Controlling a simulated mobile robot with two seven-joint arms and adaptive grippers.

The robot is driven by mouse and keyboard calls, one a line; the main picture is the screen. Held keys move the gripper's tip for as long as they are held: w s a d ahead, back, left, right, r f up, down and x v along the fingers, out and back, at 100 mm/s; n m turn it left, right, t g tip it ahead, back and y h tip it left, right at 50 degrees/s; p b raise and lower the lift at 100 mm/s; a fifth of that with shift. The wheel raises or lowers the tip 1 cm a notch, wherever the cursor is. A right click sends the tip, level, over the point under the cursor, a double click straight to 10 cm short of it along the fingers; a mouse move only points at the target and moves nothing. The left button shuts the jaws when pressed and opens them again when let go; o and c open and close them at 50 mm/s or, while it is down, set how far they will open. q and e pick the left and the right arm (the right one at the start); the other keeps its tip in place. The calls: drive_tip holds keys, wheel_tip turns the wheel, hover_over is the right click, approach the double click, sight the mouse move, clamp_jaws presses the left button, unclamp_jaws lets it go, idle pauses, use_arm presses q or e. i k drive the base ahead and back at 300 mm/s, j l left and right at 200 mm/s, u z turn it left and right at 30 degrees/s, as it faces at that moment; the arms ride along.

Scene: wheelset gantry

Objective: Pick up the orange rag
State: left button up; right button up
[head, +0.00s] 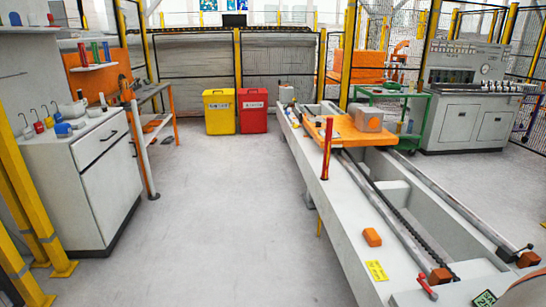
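A small orange piece (372,237), which looks like the folded orange rag, lies on the pale left ledge of the long machine bed (345,215), in the lower right of the head view. It lies just behind a yellow label. At this size I cannot make out its cloth texture. Neither of my grippers is in view, and nothing is seen touching the orange piece.
A yellow label (376,270) and orange blocks (440,276) are on the bed. A red post (327,148) rises by the orange carriage (355,131). A grey cabinet (85,170) stands left; yellow (219,112) and red (252,112) bins stand behind. The floor between is clear.

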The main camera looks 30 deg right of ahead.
sight(373, 239)
drive_tip(key=i+l+z, duration=0.1)
drive_tip(key=i+z, duration=0.6)
drive_tip(key=i+j+z, duration=0.15)
drive_tip(key=i+z, duration=0.2)
drive_tip(key=i+j+z, duration=0.2)
drive_tip(key=i+z, duration=0.3)
drive_tip(key=i+j+z, duration=0.3)
drive_tip(key=z, duration=0.2)
drive_tip(key=i+j+z, duration=0.15)
drive_tip(key=z, duration=0.2)
drive_tip(key=i+j+z, duration=0.15)
drive_tip(key=j+z, duration=0.15)
drive_tip(key=i+j+z, duration=0.1)
drive_tip(key=j+z, duration=0.25)
drive_tip(key=i+j+z, duration=0.15)
drive_tip(key=j+z, duration=0.25)
drive_tip(key=i+j+z, duration=0.1)
drive_tip(key=j+z, duration=0.65)
drive_tip(key=i+l, duration=0.05)
